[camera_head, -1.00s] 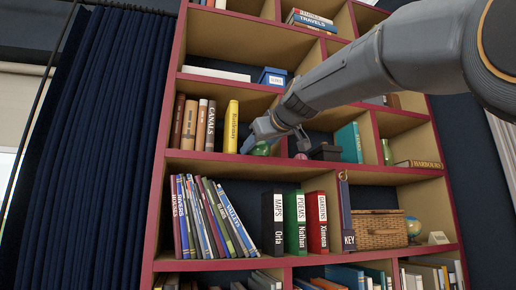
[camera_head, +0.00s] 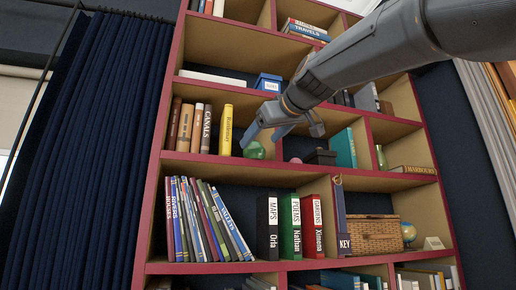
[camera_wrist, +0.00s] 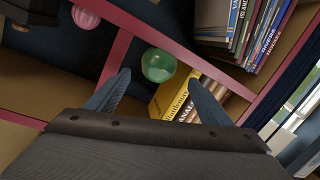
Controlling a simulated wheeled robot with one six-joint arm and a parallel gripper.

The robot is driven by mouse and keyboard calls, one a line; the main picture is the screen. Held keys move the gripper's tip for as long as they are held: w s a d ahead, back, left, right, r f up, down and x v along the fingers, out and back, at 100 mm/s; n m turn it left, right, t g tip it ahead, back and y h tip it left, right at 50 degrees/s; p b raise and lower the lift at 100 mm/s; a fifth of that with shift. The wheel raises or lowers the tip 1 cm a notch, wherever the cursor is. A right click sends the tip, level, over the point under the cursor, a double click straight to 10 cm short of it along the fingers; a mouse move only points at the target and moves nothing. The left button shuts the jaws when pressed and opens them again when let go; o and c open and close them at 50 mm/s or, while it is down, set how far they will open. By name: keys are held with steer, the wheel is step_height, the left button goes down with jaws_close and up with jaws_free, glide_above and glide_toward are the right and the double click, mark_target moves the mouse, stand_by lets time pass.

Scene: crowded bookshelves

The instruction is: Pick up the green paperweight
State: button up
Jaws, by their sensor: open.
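The green paperweight (camera_head: 254,150), a round glassy ball, sits on the middle shelf just right of the yellow book. It also shows in the wrist view (camera_wrist: 158,65), near the top centre between my fingertips in the picture. My gripper (camera_head: 262,140) is open and empty, in front of the paperweight and slightly above it in the head view. In the wrist view the two fingers of my gripper (camera_wrist: 158,80) are spread on either side of the ball's lower part. I see no contact, and the remaining depth gap is hard to judge.
The yellow book (camera_head: 225,130) stands close left of the paperweight. A shelf divider (camera_head: 280,150) is close on its right, with a pink striped ball (camera_wrist: 86,17) and a dark box (camera_head: 320,156) beyond. The red shelf edge (camera_head: 215,158) runs along the front.

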mark_target(256, 144)
steer(key=shift+s, duration=0.2)
steer(key=shift+c, duration=0.4)
steer(key=shift+r, duration=0.1)
steer(key=shift+c, duration=1.2)
steer(key=m+h+p, duration=0.1)
steer(key=p, duration=0.3)
steer(key=shift+a+r+p, duration=0.15)
steer(key=shift+r+p, duration=0.15)
steer(key=shift+r, duration=0.1)
steer(key=shift+w+a+f+h+p, duration=0.15)
steer(key=shift+w+a+f+p, duration=0.1)
steer(key=shift+w, duration=0.25)
steer(key=shift+w+a+f+h+p, duration=0.1)
steer(key=shift+w+h+p, duration=0.1)
steer(key=shift+w, duration=0.3)
steer(key=shift+p+x, duration=1.6)
steer(key=shift+x, duration=1.25)
steer(key=shift+a+f, duration=0.1)
steer(key=c, duration=0.9)
steer(key=shift+s, duration=0.1)
steer(key=shift+c, duration=0.7)
